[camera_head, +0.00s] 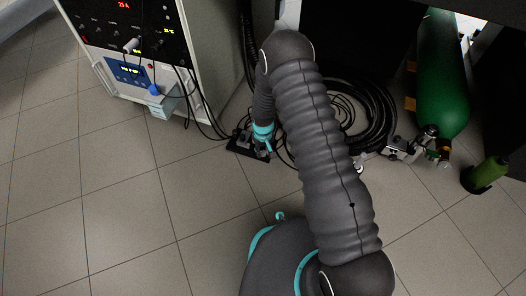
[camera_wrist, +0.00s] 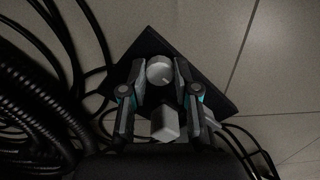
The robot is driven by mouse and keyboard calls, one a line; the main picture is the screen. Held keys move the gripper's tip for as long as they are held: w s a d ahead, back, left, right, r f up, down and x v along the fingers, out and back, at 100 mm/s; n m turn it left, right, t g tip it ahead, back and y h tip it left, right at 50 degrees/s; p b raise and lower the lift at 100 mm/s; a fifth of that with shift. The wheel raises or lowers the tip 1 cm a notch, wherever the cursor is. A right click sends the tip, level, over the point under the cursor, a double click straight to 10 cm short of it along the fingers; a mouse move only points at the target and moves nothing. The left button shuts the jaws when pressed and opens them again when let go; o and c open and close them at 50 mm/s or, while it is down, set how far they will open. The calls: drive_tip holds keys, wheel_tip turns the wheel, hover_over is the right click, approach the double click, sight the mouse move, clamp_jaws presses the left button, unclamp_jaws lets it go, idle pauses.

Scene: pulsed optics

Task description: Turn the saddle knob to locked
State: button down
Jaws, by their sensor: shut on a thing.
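In the wrist view, a round pale grey knob (camera_wrist: 160,70) with a line mark on its face sits on a dark square plate (camera_wrist: 217,78) on the floor. My gripper (camera_wrist: 160,74) has one finger on each side of the knob and is shut on it. A pale grey block (camera_wrist: 165,124) shows just below the knob, between the finger links. In the head view my gripper (camera_head: 262,146) reaches down to the dark plate (camera_head: 246,148); my arm and gripper hide the knob there.
Black cables and coiled hoses (camera_wrist: 40,110) lie close to the left of the plate. An instrument cabinet (camera_head: 150,45) stands at the upper left. Floor at lower left is clear.

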idle(0.3)
drive_tip(key=c, duration=1.1)
unclamp_jaws()
drive_tip(key=shift+c, duration=0.2)
drive_tip(key=shift+r, duration=0.1)
wheel_tip(320, 180, up, 12)
drive_tip(key=s+d+g, duration=0.1)
drive_tip(key=s, duration=0.3)
wheel_tip(320, 180, up, 25)
drive_tip(key=m+p, duration=0.2)
drive_tip(key=p, duration=0.1)
hover_over(263, 152)
drive_tip(key=s+d, duration=0.4)
drive_tip(key=s, duration=0.4)
drive_tip(key=s+d, duration=0.5)
drive_tip(key=s, duration=0.2)
drive_tip(key=s+d+r+m+t+p, duration=0.1)
drive_tip(key=s+r, duration=0.3)
drive_tip(key=r, duration=0.4)
drive_tip(key=s+d+r+m+t+p, duration=0.1)
drive_tip(key=s+d+r+t+p, duration=0.2)
drive_tip(key=r, duration=0.6)
drive_tip(key=s+d+r+m+t+p, duration=0.1)
drive_tip(key=s+d+r+t+p, duration=0.1)
drive_tip(key=s+r, duration=0.4)
wheel_tip(263, 152, up, 2)
drive_tip(key=shift+s+d+r+t+p, duration=0.15)
drive_tip(key=shift+s+d+t+p, duration=0.2)
drive_tip(key=shift+d, duration=0.5)
